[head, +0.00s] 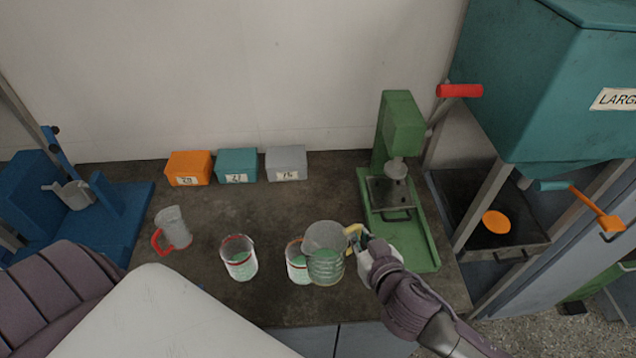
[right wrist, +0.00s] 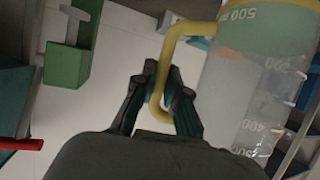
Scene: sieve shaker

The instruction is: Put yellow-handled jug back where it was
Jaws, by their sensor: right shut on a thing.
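The yellow-handled jug (head: 325,252) is a clear jug with graduation marks. It shows large at the right of the right wrist view (right wrist: 262,80). My right gripper (head: 362,240) is shut on its yellow handle, which passes between the fingers in the right wrist view (right wrist: 160,95). In the head view the jug overlaps a container of green contents (head: 297,264) behind it. I cannot tell from this view whether the jug touches the table. My left gripper does not show.
Orange (head: 188,167), teal (head: 237,165) and grey (head: 286,162) boxes line the wall. A green press (head: 425,235) stands right of the jug. The middle of the worktop (head: 270,208) is clear.

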